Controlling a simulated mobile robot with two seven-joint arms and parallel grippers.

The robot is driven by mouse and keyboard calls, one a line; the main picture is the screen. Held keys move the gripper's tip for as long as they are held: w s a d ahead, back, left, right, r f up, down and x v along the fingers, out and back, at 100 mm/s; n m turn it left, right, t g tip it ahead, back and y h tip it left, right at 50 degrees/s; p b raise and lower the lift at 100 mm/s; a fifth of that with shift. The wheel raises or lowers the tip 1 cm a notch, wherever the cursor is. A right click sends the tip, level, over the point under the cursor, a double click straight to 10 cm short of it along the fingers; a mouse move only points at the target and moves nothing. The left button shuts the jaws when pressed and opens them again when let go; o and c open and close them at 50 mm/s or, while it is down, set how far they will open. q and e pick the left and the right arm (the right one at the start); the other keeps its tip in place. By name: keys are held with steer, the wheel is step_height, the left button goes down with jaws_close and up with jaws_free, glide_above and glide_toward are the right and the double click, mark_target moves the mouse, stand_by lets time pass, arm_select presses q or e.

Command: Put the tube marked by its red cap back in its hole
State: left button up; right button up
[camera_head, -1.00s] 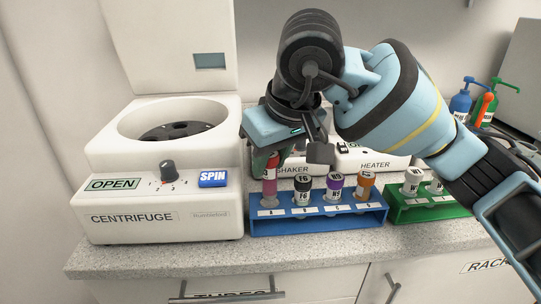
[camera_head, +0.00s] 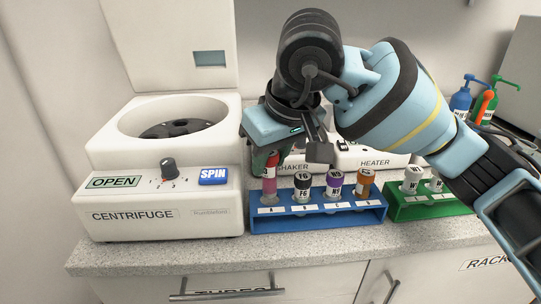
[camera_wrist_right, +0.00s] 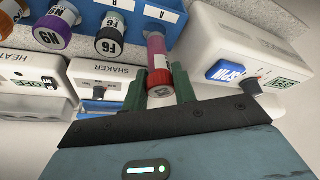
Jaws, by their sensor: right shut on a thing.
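The red-capped tube (camera_head: 269,186) stands upright at the leftmost place, marked A, of the blue rack (camera_head: 322,220). Its pinkish lower part meets the rack there; how deep it sits I cannot tell. My right gripper (camera_head: 268,160) is above that end of the rack, shut on the tube near its cap. In the right wrist view the red cap (camera_wrist_right: 160,82) lies between the two green fingers, and the tube's body (camera_wrist_right: 156,46) runs to the rack beside the letter A. My left gripper is not in view.
The blue rack also holds a black-capped tube (camera_head: 302,183), a purple-capped tube (camera_head: 335,180) and an orange-capped tube (camera_head: 365,180). The centrifuge (camera_head: 160,190), lid up, stands close on the left. A green rack (camera_head: 425,210) is on the right. The shaker and heater stand behind.

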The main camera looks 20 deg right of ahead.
steer(key=shift+f, duration=0.2)
steer(key=shift+f+b, duration=1.35)
steer(key=shift+f, duration=0.85)
steer(key=o, duration=1.1)
steer(key=v, duration=0.6)
steer(key=shift+s+r+p, duration=0.15)
steer(key=shift+r+p, duration=0.2)
steer(key=shift+r, duration=0.05)
steer(key=shift+s+r, duration=0.2)
steer(key=shift+r, duration=0.3)
